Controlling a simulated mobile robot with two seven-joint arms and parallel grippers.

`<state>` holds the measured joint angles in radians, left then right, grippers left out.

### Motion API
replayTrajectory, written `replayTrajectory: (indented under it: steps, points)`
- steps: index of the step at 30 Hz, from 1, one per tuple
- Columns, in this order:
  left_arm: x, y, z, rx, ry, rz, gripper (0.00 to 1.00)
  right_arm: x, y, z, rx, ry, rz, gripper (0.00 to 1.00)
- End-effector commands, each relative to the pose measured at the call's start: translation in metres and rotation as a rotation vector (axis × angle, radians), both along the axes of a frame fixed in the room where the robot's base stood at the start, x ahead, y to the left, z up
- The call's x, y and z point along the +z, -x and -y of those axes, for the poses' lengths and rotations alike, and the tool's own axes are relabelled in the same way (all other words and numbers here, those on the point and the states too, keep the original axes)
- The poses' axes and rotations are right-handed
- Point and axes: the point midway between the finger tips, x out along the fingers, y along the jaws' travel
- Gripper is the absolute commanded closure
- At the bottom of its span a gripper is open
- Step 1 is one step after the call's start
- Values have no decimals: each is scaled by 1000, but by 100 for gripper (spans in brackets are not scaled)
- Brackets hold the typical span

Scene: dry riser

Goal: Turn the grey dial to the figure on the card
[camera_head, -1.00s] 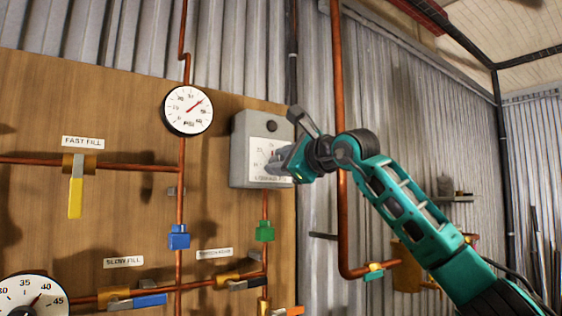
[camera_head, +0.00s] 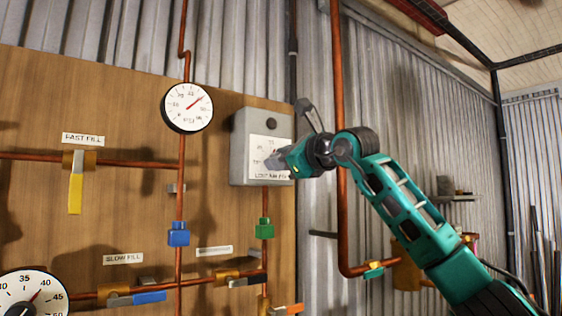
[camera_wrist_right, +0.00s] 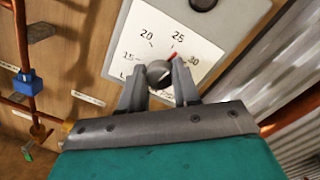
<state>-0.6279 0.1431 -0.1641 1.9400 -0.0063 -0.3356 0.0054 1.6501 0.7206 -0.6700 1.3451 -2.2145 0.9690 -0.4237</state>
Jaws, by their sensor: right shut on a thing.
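The grey dial (camera_wrist_right: 158,72) is a round knob on a white scale plate (camera_wrist_right: 146,27), which reads 15, 20, 25 and 30 in the right wrist view. A red mark lies between 25 and 30. The plate is on the front of a grey box (camera_head: 240,146), at the right edge of the wooden board in the head view. My right gripper (camera_wrist_right: 158,80) is shut on the dial, one finger on each side; in the head view the gripper (camera_head: 276,159) hides the dial. I cannot make out a separate card with a figure. My left gripper is not in view.
Copper pipes cross the wooden board (camera_head: 120,215). A round gauge (camera_head: 188,107) is left of the box, with a blue fitting (camera_head: 178,234) and green fitting (camera_head: 265,229) below. A vertical copper pipe (camera_head: 337,80) runs behind my right arm. A larger gauge (camera_head: 30,293) is at lower left.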

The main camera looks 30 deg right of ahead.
Motion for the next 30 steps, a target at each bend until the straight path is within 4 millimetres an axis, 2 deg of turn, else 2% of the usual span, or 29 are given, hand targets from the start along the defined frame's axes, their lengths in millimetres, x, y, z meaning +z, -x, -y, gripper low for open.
replayTrajectory:
  steps: [15,30]
  points:
    - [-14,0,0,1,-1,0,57,-1,0,-1,2,-431,-60,99]
    - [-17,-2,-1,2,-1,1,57,0,0,0,1,-610,-85,99]
